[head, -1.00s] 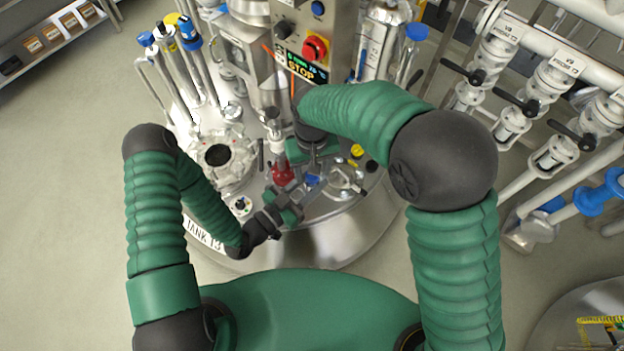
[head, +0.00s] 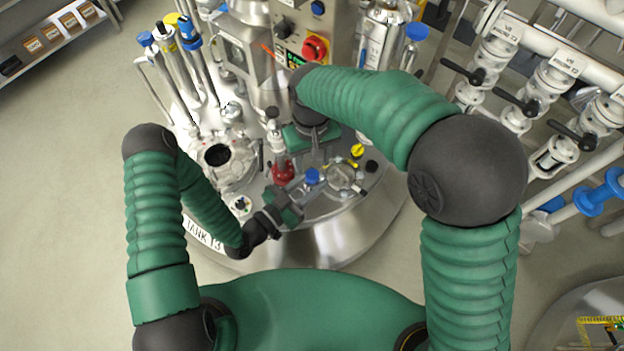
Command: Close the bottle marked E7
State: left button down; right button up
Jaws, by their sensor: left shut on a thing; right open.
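My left gripper (head: 304,189) comes in low from the left over the front of the tank top. It is shut on a small bottle, mostly hidden by the fingers, with a blue cap (head: 312,176) showing at the fingertips. I cannot read an E7 mark, nor tell whether the cap is fully seated. My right gripper (head: 316,158) points down from above, just behind the blue cap. It is open and appears clear of the cap; its fingertips are small and hard to make out.
The steel tank top (head: 345,215) carries a red fitting (head: 283,172) left of the bottle, a round glass port (head: 342,177) right of it, a yellow knob (head: 357,150) and a black-holed port (head: 217,155). A control box with a red stop button (head: 315,47) stands behind.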

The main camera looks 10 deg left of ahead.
aim_at(312, 174)
notch_tip(312, 174, up, 3)
jog(key=n, duration=0.5)
jog(key=shift+n, duration=0.4)
notch_tip(312, 174, down, 8)
